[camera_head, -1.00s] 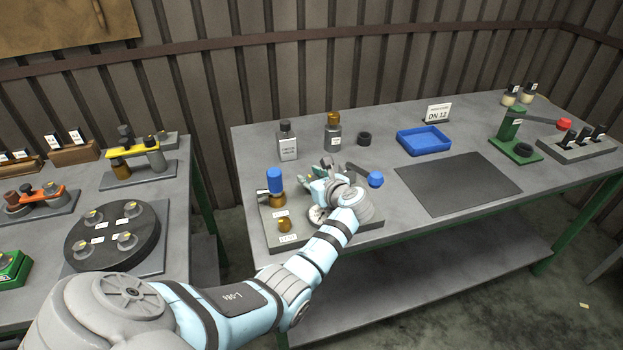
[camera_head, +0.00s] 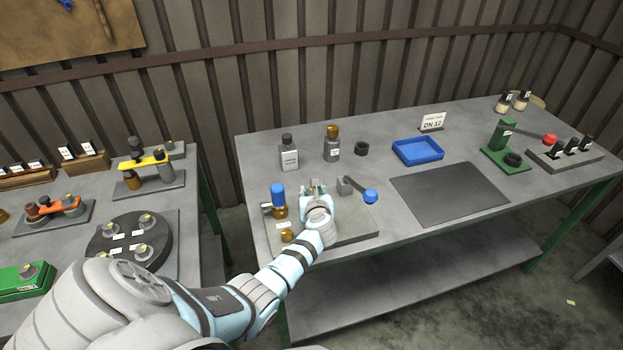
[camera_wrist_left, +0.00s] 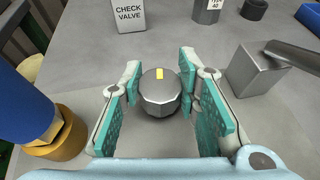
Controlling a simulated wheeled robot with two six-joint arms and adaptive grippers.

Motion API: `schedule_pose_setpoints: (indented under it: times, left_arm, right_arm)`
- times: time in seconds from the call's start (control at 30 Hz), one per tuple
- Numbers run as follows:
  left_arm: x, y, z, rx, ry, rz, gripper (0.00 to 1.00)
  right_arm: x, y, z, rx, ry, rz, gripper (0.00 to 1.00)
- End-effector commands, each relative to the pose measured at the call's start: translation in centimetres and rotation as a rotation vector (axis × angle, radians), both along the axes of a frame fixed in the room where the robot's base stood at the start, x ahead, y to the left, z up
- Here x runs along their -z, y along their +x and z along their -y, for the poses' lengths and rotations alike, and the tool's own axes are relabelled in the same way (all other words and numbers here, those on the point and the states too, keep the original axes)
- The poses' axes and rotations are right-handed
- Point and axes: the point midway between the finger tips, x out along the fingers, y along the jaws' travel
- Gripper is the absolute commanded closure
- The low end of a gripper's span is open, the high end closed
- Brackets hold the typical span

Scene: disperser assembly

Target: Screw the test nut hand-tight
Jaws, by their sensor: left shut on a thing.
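The test nut, a grey faceted cap with a yellow mark (camera_wrist_left: 160,98), sits between the teal finger pads of my left gripper (camera_wrist_left: 160,85) in the left wrist view. What lies under the nut is hidden. My right gripper is in neither view.
A brass fitting with a blue top (camera_head: 278,192) stands close left of the gripper. A small brass knob (camera_head: 287,235) is in front of it. A grey block (camera_head: 345,186) with a blue-ball lever (camera_head: 370,196) is close right. Bottles and a blue tray (camera_head: 418,152) are farther back.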

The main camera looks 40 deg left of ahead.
Motion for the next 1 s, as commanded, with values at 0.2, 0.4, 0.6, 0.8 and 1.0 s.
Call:
schedule_pose_setpoints:
  times: [0.2,0.4,0.6,0.8,1.0]
  left_arm:
    - [-0.2,-0.2,0.0,0.162,0.0,-0.008,0.99]
    - [0.0,-0.2,0.0,0.275,0.0,-0.007,0.99]
    - [0.1,-0.1,0.0,0.338,0.0,-0.005,0.99]
    - [0.2,-0.1,0.0,0.357,0.001,-0.003,0.99]
    - [0.2,0.0,0.0,0.357,0.001,-0.003,0.99]
  right_arm:
    - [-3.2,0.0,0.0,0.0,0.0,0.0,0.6]
    - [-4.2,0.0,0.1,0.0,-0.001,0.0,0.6]
    - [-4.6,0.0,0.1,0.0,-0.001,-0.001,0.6]
    - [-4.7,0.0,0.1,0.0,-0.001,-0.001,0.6]
    - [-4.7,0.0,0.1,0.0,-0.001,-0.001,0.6]
